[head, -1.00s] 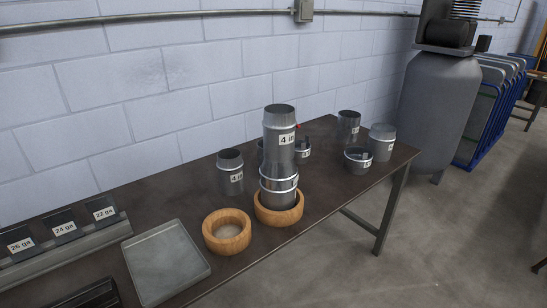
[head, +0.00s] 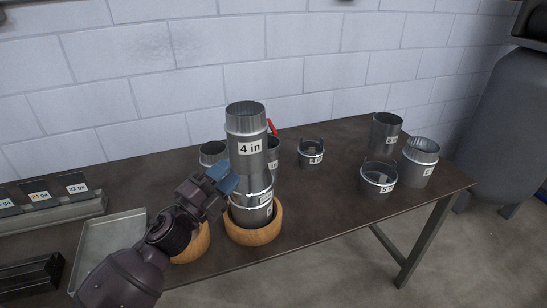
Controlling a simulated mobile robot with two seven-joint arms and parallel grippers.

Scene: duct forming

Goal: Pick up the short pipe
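A tall metal pipe stack (head: 247,128) with a "4 in" label stands upright in a wooden bowl (head: 256,234). A short metal pipe (head: 212,151) stands behind and left of the stack, its lower part hidden by my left gripper. My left gripper (head: 225,180), with blue fingertips, is at the left side of the stack's lower part. I cannot tell whether it touches the stack or how far its fingers are apart. Other short metal pieces (head: 378,178) stand to the right. Which one is the short pipe is not clear. My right gripper is not in view.
A second wooden bowl (head: 194,246) is partly hidden behind my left arm. A grey tray (head: 108,236) and a rack with gauge labels (head: 48,208) are at the left. The dark table (head: 322,192) has free room between the stack and the right-hand pieces.

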